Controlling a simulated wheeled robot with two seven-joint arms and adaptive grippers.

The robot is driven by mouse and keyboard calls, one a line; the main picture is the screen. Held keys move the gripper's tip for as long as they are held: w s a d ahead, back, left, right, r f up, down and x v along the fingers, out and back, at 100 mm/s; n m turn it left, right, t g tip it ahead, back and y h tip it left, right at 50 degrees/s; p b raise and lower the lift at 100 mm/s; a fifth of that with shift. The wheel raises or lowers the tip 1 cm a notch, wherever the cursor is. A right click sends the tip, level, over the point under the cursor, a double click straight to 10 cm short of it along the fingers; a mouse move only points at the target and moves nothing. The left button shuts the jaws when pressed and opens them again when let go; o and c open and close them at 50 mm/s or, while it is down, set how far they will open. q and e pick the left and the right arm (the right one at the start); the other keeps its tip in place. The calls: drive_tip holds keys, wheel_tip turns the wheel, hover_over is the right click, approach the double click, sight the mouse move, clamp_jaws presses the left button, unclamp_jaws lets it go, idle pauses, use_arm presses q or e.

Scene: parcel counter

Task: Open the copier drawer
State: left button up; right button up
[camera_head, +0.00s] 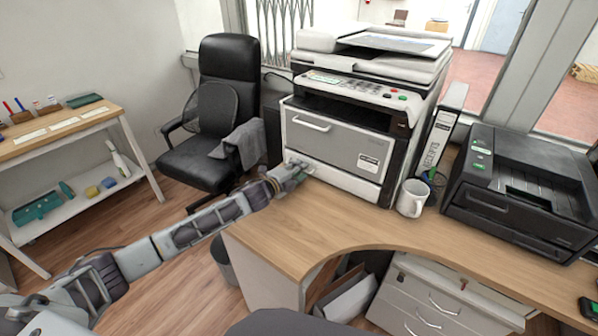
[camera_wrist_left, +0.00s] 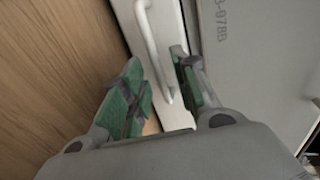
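The copier (camera_head: 345,110) stands on the wooden desk, with a grey front panel (camera_head: 335,140) that has a white bar handle (camera_head: 310,123). Below that panel is a low white drawer front (camera_head: 345,180), flush with the copier as far as I can see. My left gripper (camera_head: 299,167) is at the left part of this low drawer. In the left wrist view the gripper (camera_wrist_left: 160,92) is open, its green-padded fingers on either side of a white bar handle (camera_wrist_left: 155,48) on a white front. I cannot tell whether the fingers touch it. My right gripper is out of view.
A white mug (camera_head: 412,198) and an upright binder (camera_head: 443,130) stand just right of the copier. A black printer (camera_head: 520,190) is farther right. A black office chair (camera_head: 222,110) is at the left. Bare desk top (camera_head: 330,215) lies in front of the copier.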

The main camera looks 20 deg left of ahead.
use_arm(q)
drive_tip(key=shift+w, duration=0.25)
clamp_jaws()
idle(0.3)
